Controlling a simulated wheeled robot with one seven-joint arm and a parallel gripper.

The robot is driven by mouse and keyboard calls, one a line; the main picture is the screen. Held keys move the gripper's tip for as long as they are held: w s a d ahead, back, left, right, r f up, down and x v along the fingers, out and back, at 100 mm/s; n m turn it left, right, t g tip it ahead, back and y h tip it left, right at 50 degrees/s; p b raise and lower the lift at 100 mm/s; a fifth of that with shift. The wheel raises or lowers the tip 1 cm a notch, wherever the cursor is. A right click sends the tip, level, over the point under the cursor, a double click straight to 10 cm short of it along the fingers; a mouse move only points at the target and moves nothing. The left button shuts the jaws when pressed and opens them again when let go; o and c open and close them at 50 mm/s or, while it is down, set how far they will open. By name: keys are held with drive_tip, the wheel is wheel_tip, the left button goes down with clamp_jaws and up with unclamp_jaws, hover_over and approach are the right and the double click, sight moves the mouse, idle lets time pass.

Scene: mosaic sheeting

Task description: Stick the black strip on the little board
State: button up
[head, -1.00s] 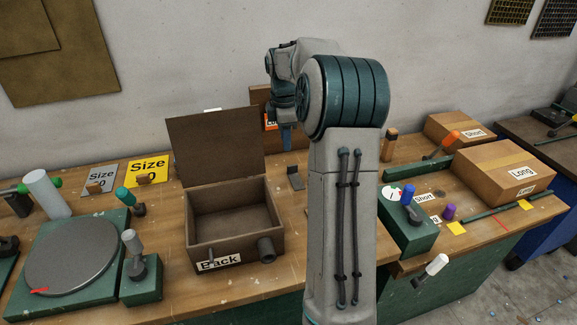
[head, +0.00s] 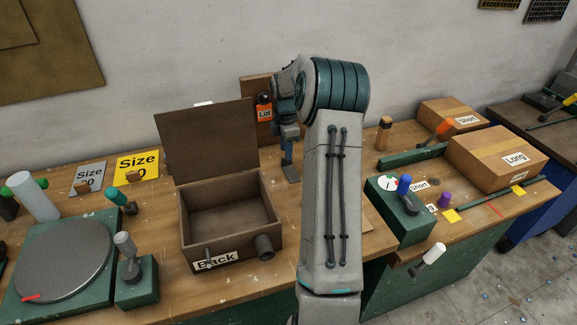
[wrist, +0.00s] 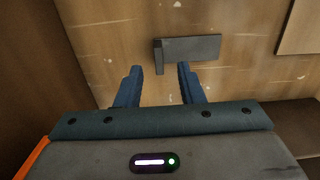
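My gripper (wrist: 160,68) is open and empty, its two blue fingers apart and pointing at the bench top. A dark grey L-shaped piece (wrist: 192,49) lies just beyond the fingertips in the wrist view, with an upright part at its left end. In the head view the same piece (head: 291,173) is under my gripper (head: 287,158), right of the open box. A pale flat wooden piece, possibly the little board, shows partly at the wrist view's upper right (wrist: 301,28). I cannot make out a black strip for certain.
An open brown box (head: 217,245) labelled Back stands left of my gripper. An upright brown board with an orange Lot tag (head: 264,114) is behind it. A green block with a blue knob (head: 404,187) stands right of my arm. Cartons (head: 495,155) are at the far right.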

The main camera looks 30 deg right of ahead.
sight(291, 169)
drive_tip(key=f, duration=0.4)
drive_tip(key=shift+d+f+p, duration=0.15)
drive_tip(key=shift+d+p, duration=0.15)
clamp_jaws()
